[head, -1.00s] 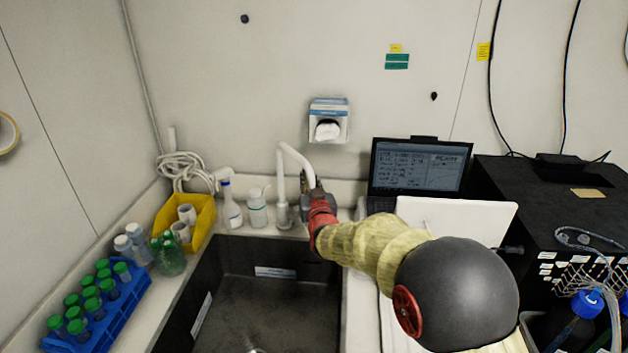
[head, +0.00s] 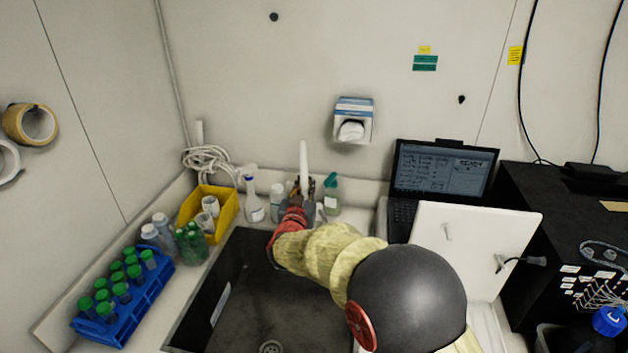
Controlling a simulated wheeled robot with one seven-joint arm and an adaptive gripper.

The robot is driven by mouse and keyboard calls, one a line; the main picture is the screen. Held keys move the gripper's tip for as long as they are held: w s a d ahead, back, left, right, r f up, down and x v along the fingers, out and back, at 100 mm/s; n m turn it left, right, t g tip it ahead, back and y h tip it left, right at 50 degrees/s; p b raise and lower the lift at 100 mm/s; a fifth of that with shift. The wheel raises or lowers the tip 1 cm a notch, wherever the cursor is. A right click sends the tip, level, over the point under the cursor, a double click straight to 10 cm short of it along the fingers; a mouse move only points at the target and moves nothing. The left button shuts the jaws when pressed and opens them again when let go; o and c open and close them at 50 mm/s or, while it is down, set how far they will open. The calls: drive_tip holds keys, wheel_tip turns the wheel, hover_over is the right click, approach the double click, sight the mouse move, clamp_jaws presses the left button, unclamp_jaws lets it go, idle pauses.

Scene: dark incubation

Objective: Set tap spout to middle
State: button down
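The white tap spout (head: 304,162) rises behind the dark sink (head: 270,300) in the head view. It now looks like a single upright bar, seen end on, pointing toward me over the sink's back edge. My gripper (head: 303,186) is at the lower part of the spout, with a dark finger on each side of it. The red wrist and the fingers hide the tap's base and the spout's tip. I cannot tell whether the fingers press on the spout or only stand around it.
Bottles stand close on both sides of the tap: a spray bottle (head: 252,195) at the left, a green-topped bottle (head: 331,194) at the right. A yellow bin (head: 228,212) and a blue tube rack (head: 150,290) line the left counter. A laptop (head: 443,172) stands right.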

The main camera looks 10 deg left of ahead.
drive_tip(key=shift+s+a+f, duration=0.2)
drive_tip(key=shift+a+f, duration=0.05)
drive_tip(key=shift+a, duration=0.35)
idle(0.7)
drive_tip(key=c, duration=2.1)
unclamp_jaws()
drive_tip(key=shift+s+r, duration=0.1)
drive_tip(key=shift+s, duration=0.05)
drive_tip(key=o, duration=0.3)
drive_tip(key=shift+r, duration=0.1)
drive_tip(key=s, duration=1.1)
drive_tip(key=shift+s, duration=0.4)
drive_tip(key=shift+c, duration=0.2)
